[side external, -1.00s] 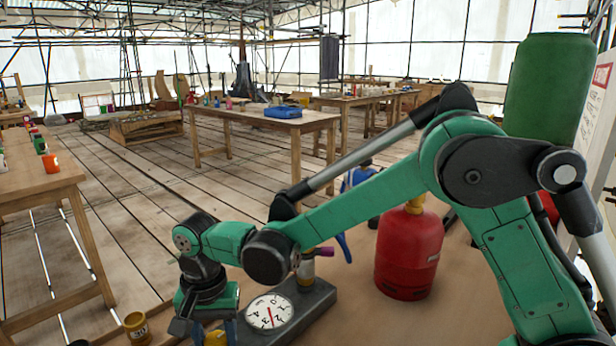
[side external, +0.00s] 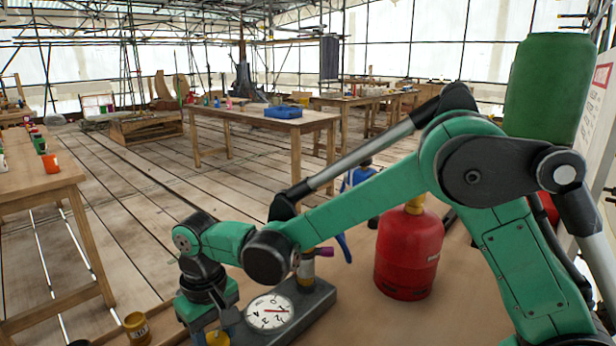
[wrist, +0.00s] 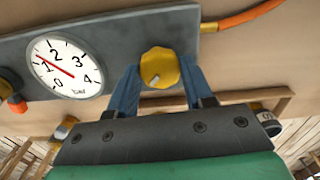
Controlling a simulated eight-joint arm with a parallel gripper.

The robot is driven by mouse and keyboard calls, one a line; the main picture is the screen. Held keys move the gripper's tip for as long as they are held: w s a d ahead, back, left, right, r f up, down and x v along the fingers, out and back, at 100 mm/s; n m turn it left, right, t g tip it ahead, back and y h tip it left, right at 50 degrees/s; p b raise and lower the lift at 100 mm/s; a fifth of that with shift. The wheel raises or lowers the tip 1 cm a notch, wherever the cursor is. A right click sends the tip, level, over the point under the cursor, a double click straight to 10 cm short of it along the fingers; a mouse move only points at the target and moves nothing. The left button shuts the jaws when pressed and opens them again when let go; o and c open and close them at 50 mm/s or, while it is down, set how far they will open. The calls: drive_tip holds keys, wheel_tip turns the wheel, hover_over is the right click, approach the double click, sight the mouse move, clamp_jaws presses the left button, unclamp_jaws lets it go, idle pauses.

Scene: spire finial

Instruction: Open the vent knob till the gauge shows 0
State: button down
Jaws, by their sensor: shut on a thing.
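The yellow vent knob (wrist: 160,68) sits on a dark grey block (wrist: 115,40), with a pale mark on its face. The blue fingers of my gripper (wrist: 161,76) are shut on the knob from both sides. The round white gauge (wrist: 67,66) is on the same block, left of the knob in the wrist view. Its red needle points between 1 and 2, closer to 1. In the side view the gauge (side external: 270,312) shows beside my wrist, and the knob (side external: 217,339) is partly cut off at the bottom edge.
An orange hose (wrist: 245,17) leaves the block's end. A red gas cylinder (side external: 408,255) stands on the bench right of the block. A small yellow-brown pot (side external: 137,327) stands left of my gripper.

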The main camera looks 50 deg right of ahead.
sight(217, 338)
drive_tip(key=shift+n, duration=1.1)
drive_tip(key=shift+c, duration=1.7)
unclamp_jaws()
drive_tip(key=shift+r, duration=2.8)
drive_tip(key=shift+d, duration=0.1)
